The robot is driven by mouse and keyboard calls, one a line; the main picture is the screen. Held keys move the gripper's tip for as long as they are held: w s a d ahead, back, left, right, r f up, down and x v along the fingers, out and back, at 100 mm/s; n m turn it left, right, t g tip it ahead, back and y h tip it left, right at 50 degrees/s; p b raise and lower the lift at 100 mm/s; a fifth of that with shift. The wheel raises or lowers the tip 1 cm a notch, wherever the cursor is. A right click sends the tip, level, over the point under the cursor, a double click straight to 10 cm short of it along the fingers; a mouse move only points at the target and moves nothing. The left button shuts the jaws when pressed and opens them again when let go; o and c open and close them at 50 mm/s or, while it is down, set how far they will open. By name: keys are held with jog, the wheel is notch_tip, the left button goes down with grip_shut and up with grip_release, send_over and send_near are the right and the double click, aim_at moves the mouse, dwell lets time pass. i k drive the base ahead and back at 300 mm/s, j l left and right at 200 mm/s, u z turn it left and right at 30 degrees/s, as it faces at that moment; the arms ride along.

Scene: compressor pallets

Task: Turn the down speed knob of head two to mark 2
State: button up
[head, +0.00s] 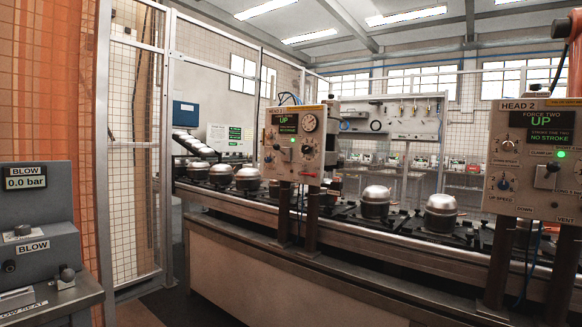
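The HEAD 2 panel (533,160) stands at the right edge of the head view, partly cut off. Its screen (541,125) reads FORCE TWO UP, with NO STROKE below. On its left side are two dials. The upper dial (508,146) has a label too small to read surely. The lower dial (503,184) is labelled UP SPEED. Neither dial's pointer setting can be read from here. A lever block (547,177) and a green lamp (560,154) sit to their right. My gripper is not in view, and nothing is seen touching the panel.
A similar panel (294,143) for another head stands further left. A conveyor (330,224) carrying silver compressors (375,202) runs behind both panels. At left are a wire-mesh fence (135,150) and a grey BLOW console (38,225). Some dark floor (165,305) shows at lower left.

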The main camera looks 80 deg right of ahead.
aim_at(507, 147)
jog(key=z, duration=3.75)
